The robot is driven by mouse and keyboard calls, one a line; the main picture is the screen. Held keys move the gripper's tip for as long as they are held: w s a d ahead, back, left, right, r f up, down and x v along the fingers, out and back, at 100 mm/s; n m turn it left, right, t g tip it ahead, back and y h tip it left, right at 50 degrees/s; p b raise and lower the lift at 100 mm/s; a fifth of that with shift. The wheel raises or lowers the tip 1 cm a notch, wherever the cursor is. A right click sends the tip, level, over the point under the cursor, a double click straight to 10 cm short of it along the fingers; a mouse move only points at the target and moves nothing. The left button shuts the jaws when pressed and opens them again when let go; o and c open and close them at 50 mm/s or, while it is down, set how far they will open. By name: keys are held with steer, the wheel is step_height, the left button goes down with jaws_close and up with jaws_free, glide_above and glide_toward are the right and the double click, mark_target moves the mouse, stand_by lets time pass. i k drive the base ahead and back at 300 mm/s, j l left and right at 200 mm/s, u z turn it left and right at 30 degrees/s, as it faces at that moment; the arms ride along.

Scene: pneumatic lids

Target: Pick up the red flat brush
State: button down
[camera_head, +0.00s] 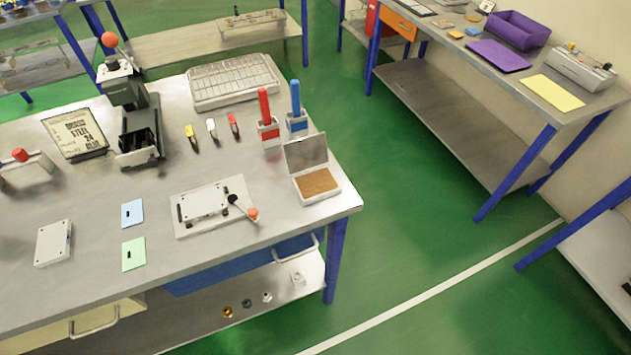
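A small flat item with a red end and dark tip (234,124) lies on the metal workbench (90,215), at the right of a row with a white one (211,129) and a yellow one (191,135). It looks like the red flat brush, but it is too small to be sure. A taller red handle (264,105) stands upright in a white-and-red holder, beside a blue handle (295,98) in a blue holder. My gripper is not in view.
Near the row are a wire-rack tray (233,81), a dark press (137,128), an open box with brown filling (317,184) and a clamp fixture (212,204). Green floor (430,225) is clear right of the bench. Another bench (480,65) stands at upper right.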

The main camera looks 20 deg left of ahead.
mark_target(262, 93)
steer(key=i+l, duration=0.25)
steer(key=i+l+u, duration=0.65)
steer(key=l, duration=0.35)
steer(key=i, duration=0.1)
